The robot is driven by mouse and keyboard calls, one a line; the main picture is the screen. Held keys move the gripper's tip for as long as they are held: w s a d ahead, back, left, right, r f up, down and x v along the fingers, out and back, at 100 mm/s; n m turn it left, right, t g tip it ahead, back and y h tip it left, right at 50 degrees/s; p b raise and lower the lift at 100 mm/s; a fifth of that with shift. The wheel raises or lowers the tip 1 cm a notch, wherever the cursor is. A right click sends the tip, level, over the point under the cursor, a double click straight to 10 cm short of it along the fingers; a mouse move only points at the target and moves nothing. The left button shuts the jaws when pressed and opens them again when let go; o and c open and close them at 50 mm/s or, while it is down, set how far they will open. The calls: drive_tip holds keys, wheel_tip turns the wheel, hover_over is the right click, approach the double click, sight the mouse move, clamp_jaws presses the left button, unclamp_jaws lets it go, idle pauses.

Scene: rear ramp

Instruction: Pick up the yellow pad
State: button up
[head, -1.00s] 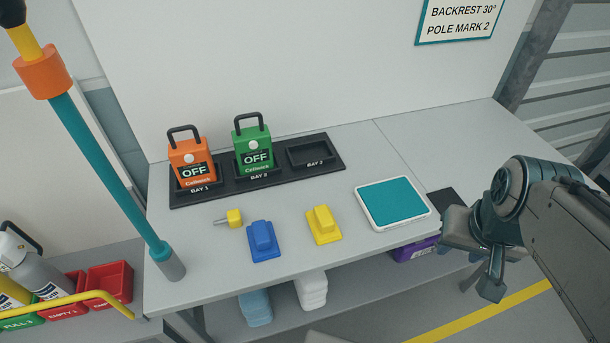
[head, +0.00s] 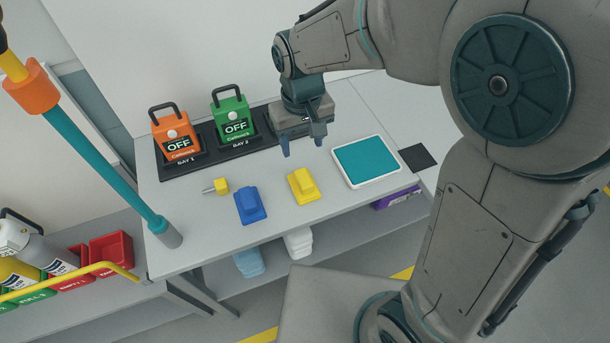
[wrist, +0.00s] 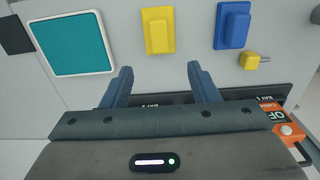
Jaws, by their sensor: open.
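The yellow pad (head: 303,186) lies flat on the grey bench, a rectangular base with a raised block on top. It shows at the top middle of the wrist view (wrist: 157,30), ahead of and between the fingertips. My gripper (head: 302,146) is open and empty, above the bench just behind the yellow pad, in front of the bay tray. In the wrist view both blue-grey fingers (wrist: 160,68) are apart with nothing between them. My gripper hides the third bay in the head view.
A blue pad (head: 249,205) and a small yellow plug-like piece (head: 220,186) lie left of the yellow pad. A white-rimmed teal panel (head: 367,162) lies right. Orange (head: 176,132) and green (head: 234,118) units stand in the black tray (head: 205,157). A teal pole (head: 112,165) rises at left.

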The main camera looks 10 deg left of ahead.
sight(304, 177)
wheel_tip(304, 177, down, 8)
drive_tip(key=shift+f, duration=0.15)
drive_tip(key=shift+s+d+f+p, duration=0.1)
drive_tip(key=shift+f+p, duration=0.3)
drive_tip(key=shift+f, duration=0.9)
drive_tip(key=shift+d+f+p, duration=0.1)
drive_tip(key=shift+f+p, duration=0.25)
drive_tip(key=shift+f, duration=0.9)
drive_tip(key=shift+c, duration=0.3)
drive_tip(key=c, duration=0.6)
drive_tip(key=shift+o, duration=0.2)
drive_tip(key=shift+r, duration=0.15)
